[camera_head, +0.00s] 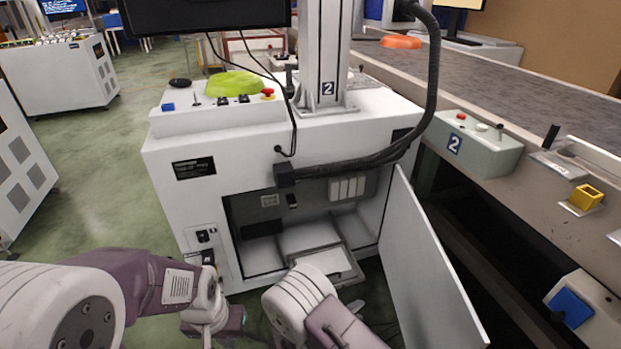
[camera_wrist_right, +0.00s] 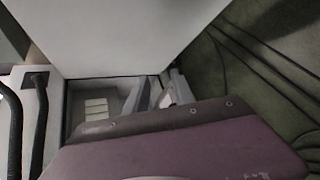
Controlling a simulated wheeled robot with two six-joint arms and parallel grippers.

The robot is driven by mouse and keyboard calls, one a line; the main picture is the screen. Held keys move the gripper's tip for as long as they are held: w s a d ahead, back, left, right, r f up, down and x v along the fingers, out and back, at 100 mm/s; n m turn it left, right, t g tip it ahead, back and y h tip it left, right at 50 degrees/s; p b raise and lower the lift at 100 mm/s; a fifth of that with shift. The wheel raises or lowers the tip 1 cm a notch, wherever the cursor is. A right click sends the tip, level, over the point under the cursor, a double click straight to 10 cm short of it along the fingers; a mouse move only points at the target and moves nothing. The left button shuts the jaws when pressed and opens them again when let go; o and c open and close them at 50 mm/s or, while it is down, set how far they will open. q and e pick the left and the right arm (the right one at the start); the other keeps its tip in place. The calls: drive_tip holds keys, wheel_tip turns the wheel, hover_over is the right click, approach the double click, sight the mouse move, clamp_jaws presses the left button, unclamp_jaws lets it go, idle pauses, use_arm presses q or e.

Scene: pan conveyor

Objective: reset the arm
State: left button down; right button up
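My left arm comes in from the lower left of the head view, with its wrist low in front of the white cabinet (camera_head: 160,150). The end of my left gripper (camera_head: 236,318) is small and partly hidden by the wrist, so its fingers cannot be made out. My right arm is at the bottom middle of the head view and runs off the lower edge; its gripper is outside that view. Nothing is seen held.
The cabinet's door (camera_head: 425,265) stands open at right, and its lower compartment (camera_head: 300,235) is exposed; the door edge is close to my right arm. A conveyor (camera_head: 500,85) with a control box (camera_head: 478,152) runs along the right. Green floor (camera_head: 95,165) is clear at left.

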drive_tip(key=s+d+r+m+g+y+p, duration=0.2)
drive_tip(key=s+d+r+m+g+p, duration=0.1)
drive_tip(key=s+d+r+m+g, duration=0.7)
drive_tip(key=s+a+r+m+y+p, duration=0.1)
drive_tip(key=r+y+p, duration=0.1)
drive_tip(key=r+p, duration=1.1)
drive_tip(key=s+a+r+m+t+y+p, duration=0.1)
drive_tip(key=a+r+y+p, duration=0.1)
drive_tip(key=r+p, duration=1.2)
drive_tip(key=s+a+r+m+y+p, duration=0.1)
drive_tip(key=a+r+y+p, duration=0.1)
drive_tip(key=r+p, duration=1.1)
wheel_tip(320, 180, up, 7)
drive_tip(key=shift+m+t+y, duration=0.3)
drive_tip(key=shift+t+y, duration=0.1)
drive_tip(key=shift+y, duration=0.2)
drive_tip(key=shift+s, duration=0.1)
